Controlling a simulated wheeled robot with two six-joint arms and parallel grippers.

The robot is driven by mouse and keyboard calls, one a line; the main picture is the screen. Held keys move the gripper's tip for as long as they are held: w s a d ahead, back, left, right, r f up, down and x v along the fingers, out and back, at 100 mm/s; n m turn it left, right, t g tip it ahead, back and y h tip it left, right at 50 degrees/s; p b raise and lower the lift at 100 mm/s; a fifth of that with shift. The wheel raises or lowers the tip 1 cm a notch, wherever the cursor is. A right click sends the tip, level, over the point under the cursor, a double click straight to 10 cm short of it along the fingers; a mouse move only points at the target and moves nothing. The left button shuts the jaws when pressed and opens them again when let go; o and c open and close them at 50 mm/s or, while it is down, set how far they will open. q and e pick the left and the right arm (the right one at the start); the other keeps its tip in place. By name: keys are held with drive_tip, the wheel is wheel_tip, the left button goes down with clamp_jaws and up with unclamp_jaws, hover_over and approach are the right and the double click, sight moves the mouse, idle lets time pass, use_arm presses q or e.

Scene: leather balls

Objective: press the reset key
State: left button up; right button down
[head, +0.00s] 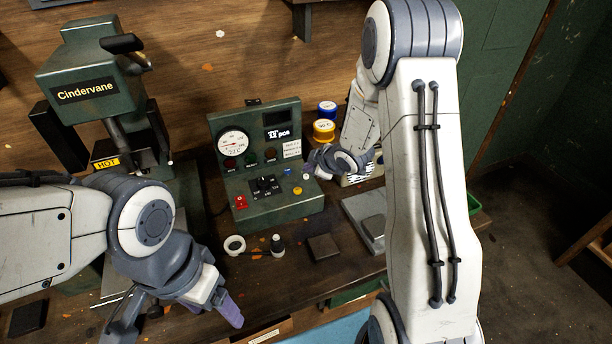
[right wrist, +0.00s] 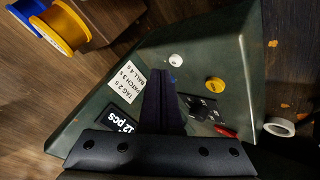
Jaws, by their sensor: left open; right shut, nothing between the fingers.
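The green control box (head: 228,187) stands on the bench, with a dial, lamps, a small display, a black knob (head: 265,185), a red switch (head: 240,201), a blue button (head: 287,172) and a yellow button (head: 297,190). I cannot read which key is the reset key. My right gripper (head: 318,168) is shut and empty beside the panel's right side. In the right wrist view its shut fingers (right wrist: 163,78) point at the panel, close to a white button (right wrist: 176,60) and left of the yellow button (right wrist: 215,84); contact cannot be told. My left gripper (head: 178,312) is open at the lower left.
Blue and yellow spools (head: 324,131) sit behind the box. A white ring (head: 234,245) and dark block (head: 323,247) lie in front of it.

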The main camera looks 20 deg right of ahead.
drive_tip(key=shift+f, duration=0.1)
drive_tip(key=shift+f+b, duration=0.3)
drive_tip(key=shift+b, duration=0.1)
drive_tip(key=shift+f+b, duration=0.45)
idle(0.6)
drive_tip(key=shift+r, duration=0.1)
drive_tip(key=shift+r+p, duration=0.75)
drive_tip(key=shift+p, duration=0.05)
wheel_tip(320, 180, up, 5)
drive_tip(key=p, duration=0.4)
idle(0.3)
